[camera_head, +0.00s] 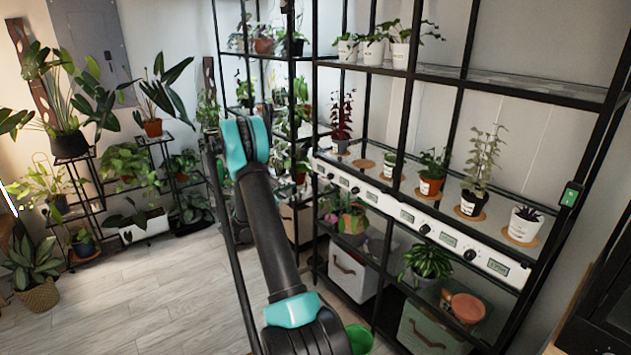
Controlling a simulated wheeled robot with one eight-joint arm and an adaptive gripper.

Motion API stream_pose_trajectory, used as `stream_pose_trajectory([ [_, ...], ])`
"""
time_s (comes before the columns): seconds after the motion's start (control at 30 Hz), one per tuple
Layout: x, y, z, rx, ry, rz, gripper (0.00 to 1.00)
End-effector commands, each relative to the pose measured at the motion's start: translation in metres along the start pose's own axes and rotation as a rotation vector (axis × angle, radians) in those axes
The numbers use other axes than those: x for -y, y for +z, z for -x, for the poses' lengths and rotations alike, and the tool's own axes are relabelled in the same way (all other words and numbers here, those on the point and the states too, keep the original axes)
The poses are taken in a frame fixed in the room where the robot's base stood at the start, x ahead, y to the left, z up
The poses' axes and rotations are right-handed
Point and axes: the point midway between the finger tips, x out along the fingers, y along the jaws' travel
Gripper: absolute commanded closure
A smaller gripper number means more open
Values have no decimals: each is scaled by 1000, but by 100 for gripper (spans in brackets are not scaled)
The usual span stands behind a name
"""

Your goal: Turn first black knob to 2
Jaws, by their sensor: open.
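A long white control strip (407,213) runs along the front of the middle shelf of the black rack. Several black knobs sit along it, including the rightmost knob (470,254), another knob (425,229) and one farther left (384,203). Small displays, such as the right-end display (497,267), sit between them. Their readings and the knob settings are too small to read. Which knob counts as first cannot be told. My black and teal arm rises left of the strip, apart from it in the picture. My gripper is not visible; the arm's far end is hidden behind its own links.
Potted plants on round cork mats stand just above the strip, including a small white pot (523,226) at the right. Black rack posts cross in front of it. Storage bins (352,273) and a green bucket (360,338) sit below. Pale wood floor (150,300) is open at left.

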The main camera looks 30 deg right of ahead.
Motion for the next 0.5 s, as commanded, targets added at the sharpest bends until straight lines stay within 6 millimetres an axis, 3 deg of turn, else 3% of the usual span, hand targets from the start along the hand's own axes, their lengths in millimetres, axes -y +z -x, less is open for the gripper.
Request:
stream_pose_trajectory([
  [0.17, 1, 0, -20, 1, -3, 1, 53],
  [0.5, 1, 0, -86, 0, -4, 0, 53],
])
